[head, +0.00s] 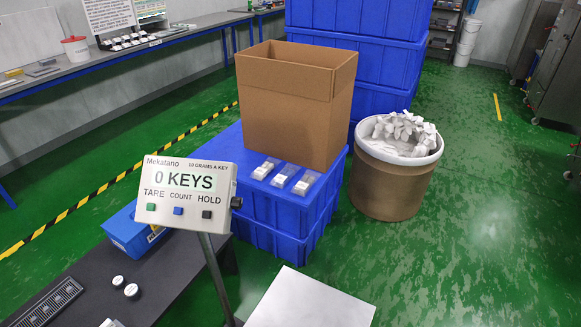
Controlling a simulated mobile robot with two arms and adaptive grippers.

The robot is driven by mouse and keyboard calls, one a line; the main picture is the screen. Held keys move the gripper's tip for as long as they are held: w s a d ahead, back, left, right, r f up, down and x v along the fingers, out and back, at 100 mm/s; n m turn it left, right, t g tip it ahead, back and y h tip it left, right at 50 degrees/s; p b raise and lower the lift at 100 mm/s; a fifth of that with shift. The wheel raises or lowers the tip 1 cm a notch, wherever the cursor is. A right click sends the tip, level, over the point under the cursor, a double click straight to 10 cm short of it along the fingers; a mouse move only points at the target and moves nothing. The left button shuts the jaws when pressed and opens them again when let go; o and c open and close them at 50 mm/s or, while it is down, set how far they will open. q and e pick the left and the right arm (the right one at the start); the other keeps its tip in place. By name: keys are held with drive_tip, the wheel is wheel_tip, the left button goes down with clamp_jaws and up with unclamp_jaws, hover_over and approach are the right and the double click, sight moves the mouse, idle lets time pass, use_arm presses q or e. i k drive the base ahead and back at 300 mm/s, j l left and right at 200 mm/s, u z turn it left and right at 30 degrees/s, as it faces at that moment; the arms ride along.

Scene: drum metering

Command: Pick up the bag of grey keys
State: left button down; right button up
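Three small clear bags lie in a row on top of the blue crate stack (262,205), in front of the open cardboard box. The left bag (264,168), the middle bag (284,175) and the right bag (305,183) each hold small pale keys. The keys look white to light grey, and I cannot tell for certain which bag holds the grey ones. Neither of my grippers is in view.
A scale display (185,187) on a post reads "0 KEYS" in front of the crates. Below it is a pale metal plate (312,303). The tall cardboard box (290,115) stands behind the bags. A drum (390,190) of white pieces stands right; green floor beyond is clear.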

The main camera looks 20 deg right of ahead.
sight(307, 180)
drive_tip(key=k+l, duration=0.2)
drive_tip(key=l, duration=0.2)
drive_tip(key=k+l, duration=0.15)
drive_tip(key=l, duration=0.2)
drive_tip(key=k+l, duration=0.2)
drive_tip(key=l, duration=0.2)
drive_tip(key=l+u, duration=0.2)
drive_tip(key=l, duration=1.5)
drive_tip(key=i+l, duration=0.2)
drive_tip(key=l, duration=0.15)
drive_tip(key=i+l, duration=0.2)
drive_tip(key=l, duration=0.2)
drive_tip(key=i+l+u, duration=0.1)
drive_tip(key=i+l, duration=0.35)
drive_tip(key=l, duration=0.25)
drive_tip(key=i+l+u, duration=0.1)
drive_tip(key=l, duration=0.3)
drive_tip(key=i, duration=0.1)
